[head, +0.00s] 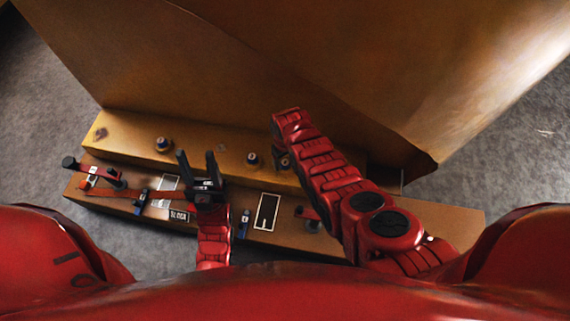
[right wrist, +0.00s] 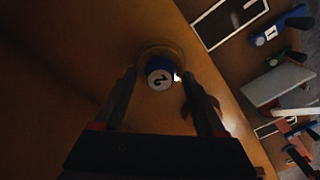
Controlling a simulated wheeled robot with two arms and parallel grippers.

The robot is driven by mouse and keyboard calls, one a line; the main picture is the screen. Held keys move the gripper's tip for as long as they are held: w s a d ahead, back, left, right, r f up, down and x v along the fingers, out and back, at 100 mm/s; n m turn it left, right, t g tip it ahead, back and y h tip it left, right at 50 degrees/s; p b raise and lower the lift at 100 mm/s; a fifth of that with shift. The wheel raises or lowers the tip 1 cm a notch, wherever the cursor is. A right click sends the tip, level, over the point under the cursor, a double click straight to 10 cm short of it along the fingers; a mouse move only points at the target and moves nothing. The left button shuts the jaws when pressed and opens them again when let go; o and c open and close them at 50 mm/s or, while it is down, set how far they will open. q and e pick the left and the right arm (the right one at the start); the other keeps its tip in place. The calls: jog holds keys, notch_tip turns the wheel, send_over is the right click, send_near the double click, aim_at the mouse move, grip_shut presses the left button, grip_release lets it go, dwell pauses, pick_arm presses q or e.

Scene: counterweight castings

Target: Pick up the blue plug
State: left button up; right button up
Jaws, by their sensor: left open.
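In the right wrist view a blue plug (right wrist: 160,72) with a white disc marked 2 sits in a round fitting on the ochre surface. My right gripper (right wrist: 158,80) has its fingers apart on either side of the plug, with a gap showing. In the head view my right gripper is mostly hidden by its own arm. I cannot tell which one the wrist view shows.
A large ochre casting (head: 230,70) rises behind the ledge. The lower ledge (head: 340,245) carries a red bar with dark knobs (head: 118,185), a blue-handled piece (head: 140,202), another blue piece (head: 243,222), a black panel (head: 266,211) and a label (head: 179,216). Grey floor lies beyond.

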grip_shut()
jog(key=shift+r, duration=0.15)
jog(key=shift+r, duration=0.25)
notch_tip(320, 180, up, 3)
jog(key=shift+f+p, duration=0.1)
jog(key=shift+p, duration=0.9)
jog(key=s+a+r+p, duration=0.1)
jog(key=s+a+p, duration=0.2)
jog(key=s, duration=1.2)
jog(key=shift+s+a+r, duration=0.2)
jog(key=shift+s+a, duration=0.05)
jog(key=shift+a, duration=0.45)
